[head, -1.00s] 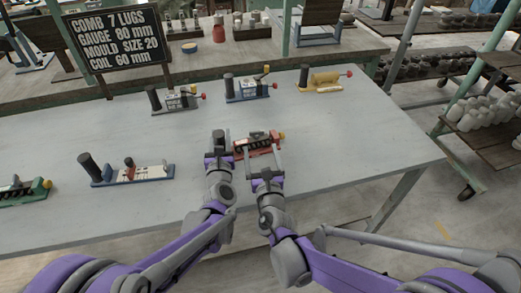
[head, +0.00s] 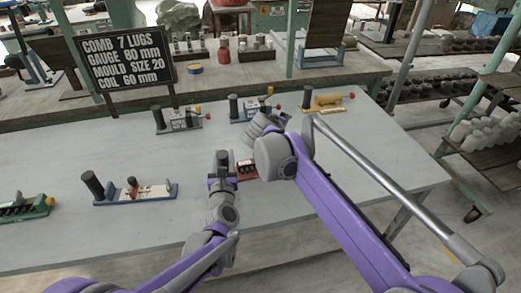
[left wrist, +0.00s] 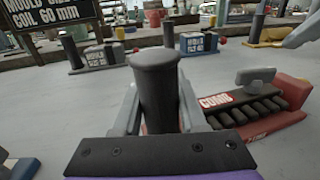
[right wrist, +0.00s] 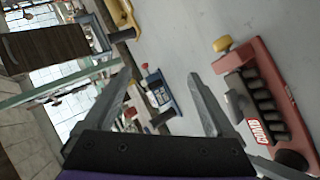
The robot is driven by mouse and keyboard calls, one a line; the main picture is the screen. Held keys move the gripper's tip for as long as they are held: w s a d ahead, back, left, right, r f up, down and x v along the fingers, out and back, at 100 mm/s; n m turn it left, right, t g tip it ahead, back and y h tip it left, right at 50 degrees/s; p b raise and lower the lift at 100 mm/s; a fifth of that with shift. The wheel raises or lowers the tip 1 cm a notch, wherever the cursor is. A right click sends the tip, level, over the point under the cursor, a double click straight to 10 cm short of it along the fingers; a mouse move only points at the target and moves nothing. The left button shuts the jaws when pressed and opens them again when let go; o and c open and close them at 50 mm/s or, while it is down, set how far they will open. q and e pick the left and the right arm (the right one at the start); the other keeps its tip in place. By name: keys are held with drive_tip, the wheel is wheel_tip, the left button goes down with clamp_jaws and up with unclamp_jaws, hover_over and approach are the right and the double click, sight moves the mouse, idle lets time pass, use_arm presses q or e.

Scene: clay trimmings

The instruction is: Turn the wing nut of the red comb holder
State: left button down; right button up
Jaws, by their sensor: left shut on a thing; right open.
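The red comb holder (head: 247,170) lies on the table, partly hidden by my right arm in the head view. The left wrist view shows its red base (left wrist: 285,125), black comb and a grey wing-shaped piece (left wrist: 256,76) on top, probably the wing nut. My left gripper (head: 222,162) is shut on its upright black handle (left wrist: 157,85).
A grey holder (head: 180,122), a blue holder (head: 252,108) and a yellow one (head: 322,100) stand along the back. A blue-based holder (head: 140,192) and a green one (head: 25,208) lie left. A sign (head: 125,60) stands behind. The table's right side is clear.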

drive_tip(key=s+a+r+m+g+y, duration=0.4)
drive_tip(key=s+a+r+m+g, duration=0.2)
drive_tip(key=s+m, duration=0.3)
drive_tip(key=shift+m, duration=0.4)
drive_tip(key=x, duration=1.2)
drive_tip(key=shift+w+a+f, duration=0.1)
drive_tip(key=shift+w+f, duration=0.05)
drive_tip(key=shift+w, duration=0.4)
drive_tip(key=c, duration=1.4)
